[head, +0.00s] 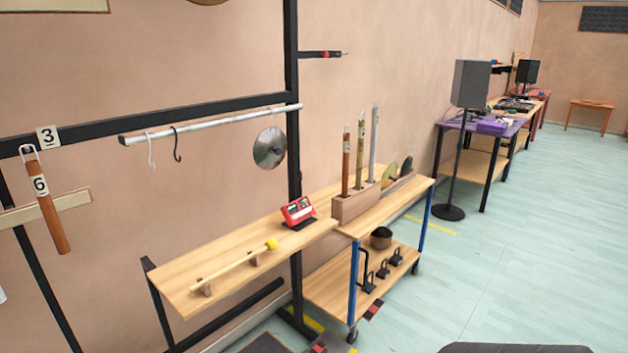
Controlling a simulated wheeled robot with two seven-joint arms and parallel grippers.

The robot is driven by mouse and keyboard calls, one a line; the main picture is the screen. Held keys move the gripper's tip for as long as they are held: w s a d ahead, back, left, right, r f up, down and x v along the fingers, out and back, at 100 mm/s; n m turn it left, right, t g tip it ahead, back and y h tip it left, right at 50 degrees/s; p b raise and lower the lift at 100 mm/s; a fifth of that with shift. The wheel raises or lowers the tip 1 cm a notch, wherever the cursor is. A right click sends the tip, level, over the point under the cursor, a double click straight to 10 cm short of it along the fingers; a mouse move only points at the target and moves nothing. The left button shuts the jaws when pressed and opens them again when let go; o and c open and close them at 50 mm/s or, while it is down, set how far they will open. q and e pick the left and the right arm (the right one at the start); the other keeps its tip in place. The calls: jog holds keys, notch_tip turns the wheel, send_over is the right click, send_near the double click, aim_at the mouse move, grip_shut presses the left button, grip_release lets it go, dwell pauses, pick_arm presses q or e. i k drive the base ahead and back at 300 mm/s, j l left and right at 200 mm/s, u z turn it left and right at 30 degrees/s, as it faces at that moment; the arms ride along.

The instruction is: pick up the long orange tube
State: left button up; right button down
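Two orange-brown tubes show in the head view. One orange tube (53,222) hangs at the far left from a hook on the dark frame, tilted a little, with a "6" label near its top. Another orange tube (346,163) stands upright in a wooden block holder (353,208) on the cart, with a wire loop at its top. An olive tube (361,150) and a grey tube (374,140) stand beside it in the holder. I cannot tell for sure which orange tube is the longer. Neither of my grippers is in view.
A wooden shelf (190,300) in front of the frame bears a yellow-headed mallet (271,244) and a red device (298,210). A metal rail (215,122) above carries hooks and a round disc (269,149). Open floor (480,265) lies to the right.

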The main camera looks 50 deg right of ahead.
aim_at(347, 136)
jog(key=z, duration=1.75)
